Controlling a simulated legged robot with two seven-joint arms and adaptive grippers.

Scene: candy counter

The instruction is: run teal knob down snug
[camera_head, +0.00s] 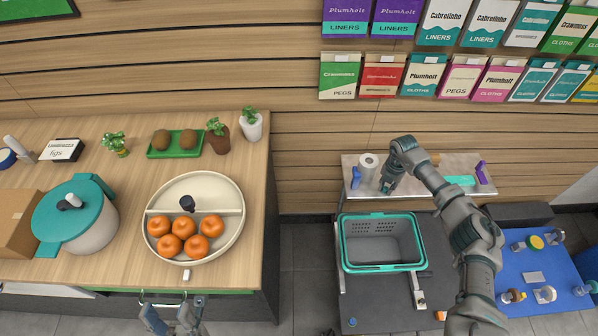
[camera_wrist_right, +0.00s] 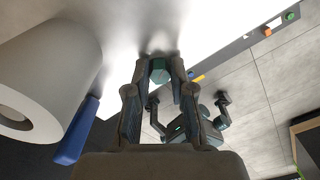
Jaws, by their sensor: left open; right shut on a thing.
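The teal knob (camera_wrist_right: 159,70) shows in the right wrist view as a small faceted piece between my fingertips, against a bright metal surface. My right gripper (camera_wrist_right: 160,75) is shut on it. In the head view my right gripper (camera_head: 387,186) is over the metal shelf (camera_head: 421,164) and hides the knob. How far the knob is from being seated cannot be told. My left gripper (camera_head: 172,318) is open and empty at the bottom edge of the head view, in front of the wooden counter.
A paper roll (camera_head: 369,163) and a blue item (camera_head: 356,178) stand just left of my right gripper. A teal piece (camera_head: 460,180) and a purple item (camera_head: 482,172) are to its right. A grey basket (camera_head: 381,267) with a teal rim is below the shelf.

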